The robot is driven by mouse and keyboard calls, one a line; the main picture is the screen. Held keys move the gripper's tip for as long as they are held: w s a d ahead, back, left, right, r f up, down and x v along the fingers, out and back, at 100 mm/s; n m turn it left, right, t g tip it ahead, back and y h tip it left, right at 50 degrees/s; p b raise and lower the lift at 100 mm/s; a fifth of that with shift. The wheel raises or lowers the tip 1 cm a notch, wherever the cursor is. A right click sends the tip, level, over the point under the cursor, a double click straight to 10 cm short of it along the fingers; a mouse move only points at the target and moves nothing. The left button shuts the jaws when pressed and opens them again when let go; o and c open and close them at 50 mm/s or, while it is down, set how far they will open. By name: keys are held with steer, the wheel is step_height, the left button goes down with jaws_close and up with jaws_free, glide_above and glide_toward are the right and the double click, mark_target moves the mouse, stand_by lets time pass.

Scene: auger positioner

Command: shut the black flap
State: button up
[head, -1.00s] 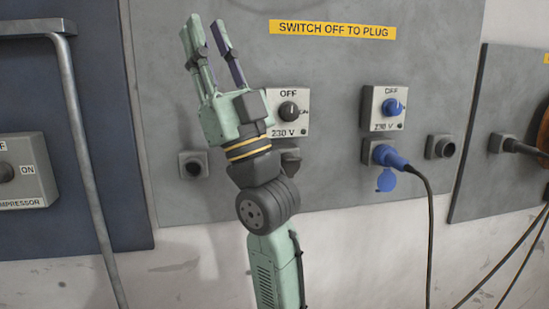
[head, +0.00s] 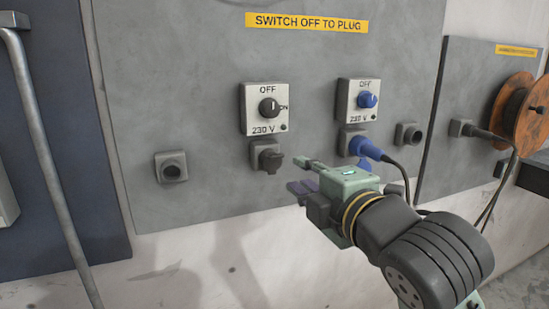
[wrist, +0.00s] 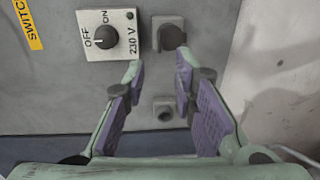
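The black flap (head: 274,162) is on the grey socket (head: 265,147) below the left 230 V switch and sticks out from it. How far it stands open is hard to tell. In the wrist view the dark flap (wrist: 173,38) shows at the upper middle, just beyond the fingertips. My gripper (head: 303,175) is to the right of and slightly below the flap in the head view, its fingers pointing left towards it. The fingers are apart with nothing between them, as the wrist view of my gripper (wrist: 158,64) also shows. I see no contact with the flap.
The left switch box (head: 268,109) is above the socket. A blue plug (head: 368,148) with a black cable sits in the right socket. Open round sockets are at the left (head: 171,167) and right (head: 408,135). A grey pipe (head: 50,160) runs at the far left.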

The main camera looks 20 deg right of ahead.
mark_target(277, 157)
steer(key=w, duration=0.3)
steer(key=w+p, duration=0.1)
steer(key=w, duration=0.2)
steer(key=w+f+p, duration=0.1)
steer(key=w, duration=0.3)
steer(key=shift+a, duration=0.15)
steer(key=shift+c, duration=0.4)
jaws_close()
